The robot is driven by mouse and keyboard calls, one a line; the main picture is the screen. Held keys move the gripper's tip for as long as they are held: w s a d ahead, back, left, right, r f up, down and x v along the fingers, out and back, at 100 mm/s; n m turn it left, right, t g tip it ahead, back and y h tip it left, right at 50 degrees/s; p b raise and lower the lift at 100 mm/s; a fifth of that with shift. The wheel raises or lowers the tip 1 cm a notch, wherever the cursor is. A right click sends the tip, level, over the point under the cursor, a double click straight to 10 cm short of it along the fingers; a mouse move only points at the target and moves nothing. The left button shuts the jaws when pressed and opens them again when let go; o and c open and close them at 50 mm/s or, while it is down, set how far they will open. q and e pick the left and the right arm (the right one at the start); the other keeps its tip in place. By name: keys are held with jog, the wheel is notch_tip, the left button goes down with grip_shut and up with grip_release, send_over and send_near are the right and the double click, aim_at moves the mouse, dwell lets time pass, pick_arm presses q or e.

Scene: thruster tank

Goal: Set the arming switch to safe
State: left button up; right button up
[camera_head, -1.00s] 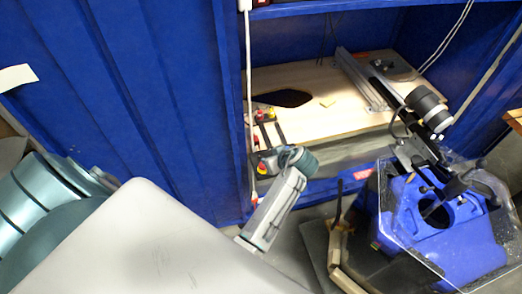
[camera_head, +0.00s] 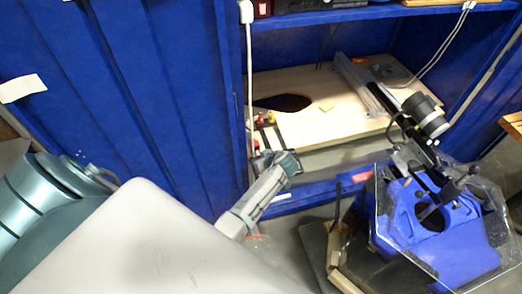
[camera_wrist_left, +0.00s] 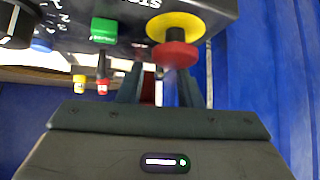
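In the left wrist view a dark control box hangs across the top. It bears a black rotary knob (camera_wrist_left: 17,24) with numbers beside it, a blue button (camera_wrist_left: 41,45), a green button (camera_wrist_left: 104,30) and a red mushroom button (camera_wrist_left: 174,52) on a yellow collar. Which part is the arming switch I cannot tell. My left gripper (camera_wrist_left: 159,82) points towards the box; its two fingers are apart with nothing seen between them but background. In the head view my left gripper (camera_head: 262,163) is by the cabinet's front edge. My right gripper is not in view.
A blue cabinet (camera_head: 165,100) holds a pale wooden board (camera_head: 330,105) with a dark hole. At the right stands a blue machine (camera_head: 440,235) under a clear cover, with a black cylinder (camera_head: 425,113) above it. A white cable (camera_head: 249,80) hangs at the cabinet's left post.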

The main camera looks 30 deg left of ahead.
pick_arm(q)
grip_shut()
jog(key=shift+r, duration=0.1)
jog(key=shift+w+a+r+g+h+p, duration=0.1)
jog(key=shift+a+r+g+h+p, duration=0.15)
jog(key=shift+h+p, duration=0.2)
jog(key=shift+w+a+r+g+h+p, duration=0.1)
jog(key=shift+w+a+g+h+p, duration=0.15)
jog(key=shift+g+h+p, duration=0.5)
jog(key=shift+w+a+m+g+h+p, duration=0.3)
jog(key=shift+g+h+p, duration=0.25)
jog(key=shift+g+h, duration=0.2)
jog(key=shift+w+a+f+g+h, duration=0.1)
jog(key=shift+a+g+h, duration=0.05)
jog(key=shift+g+h, duration=0.35)
jog(key=shift+w+a+f+g+h, duration=0.15)
jog(key=shift+g+h, duration=0.1)
jog(key=shift+h, duration=0.3)
